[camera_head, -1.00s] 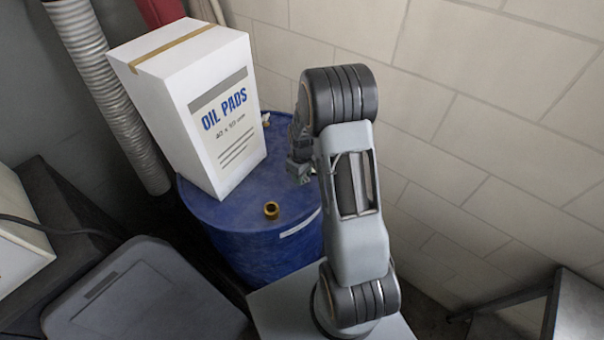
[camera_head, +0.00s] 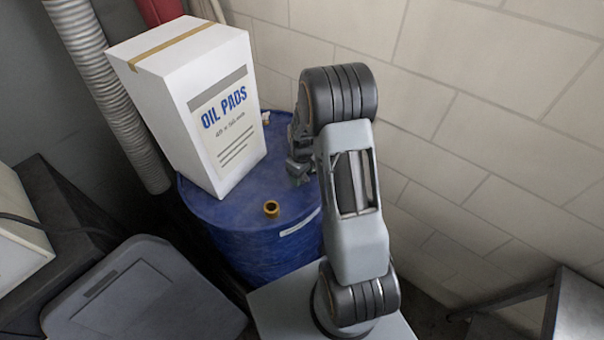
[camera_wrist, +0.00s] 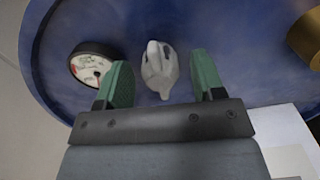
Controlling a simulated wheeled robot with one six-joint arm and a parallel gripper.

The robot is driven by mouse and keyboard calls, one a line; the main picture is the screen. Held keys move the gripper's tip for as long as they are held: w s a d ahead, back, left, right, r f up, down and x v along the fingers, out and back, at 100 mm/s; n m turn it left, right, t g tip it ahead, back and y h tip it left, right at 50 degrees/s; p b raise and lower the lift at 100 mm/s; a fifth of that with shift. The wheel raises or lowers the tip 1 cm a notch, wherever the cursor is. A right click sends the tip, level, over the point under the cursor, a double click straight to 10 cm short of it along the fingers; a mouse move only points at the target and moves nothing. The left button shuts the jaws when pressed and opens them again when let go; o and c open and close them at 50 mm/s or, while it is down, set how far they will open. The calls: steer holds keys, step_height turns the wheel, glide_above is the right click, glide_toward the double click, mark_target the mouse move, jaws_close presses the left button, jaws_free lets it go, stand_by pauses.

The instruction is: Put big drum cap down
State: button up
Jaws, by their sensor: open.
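A pale grey winged cap (camera_wrist: 160,68), likely the big drum cap, shows in the wrist view against the blue drum top (camera_wrist: 215,25). It appears to rest on the drum, though its underside is hidden. My gripper (camera_wrist: 161,80) is open, with one green finger on each side of the cap and a visible gap at both sides. In the head view my gripper (camera_head: 298,170) is low over the right side of the blue drum (camera_head: 255,235); the cap is hidden there.
A white oil pads box (camera_head: 190,105) stands on the drum's left part. A brass fitting (camera_head: 271,209) rises from the drum's front. A round gauge (camera_wrist: 91,66) lies left of my fingers in the wrist view. A block wall (camera_head: 470,110) is close behind.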

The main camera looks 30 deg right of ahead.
step_height(320, 180, up, 16)
steer(key=s+a+b, duration=0.1)
steer(key=s+a, duration=0.1)
steer(key=s+a+r+m+t, duration=0.2)
steer(key=s+a+r, duration=0.1)
steer(key=s, duration=0.4)
steer(key=s+a+r+m+t, duration=0.2)
steer(key=s+a+r, duration=0.2)
steer(key=s, duration=0.3)
steer(key=shift+s+a+r+m+t, duration=0.15)
steer(key=shift+r+m+t, duration=0.2)
steer(key=shift+r, duration=0.35)
steer(key=shift+c, duration=0.2)
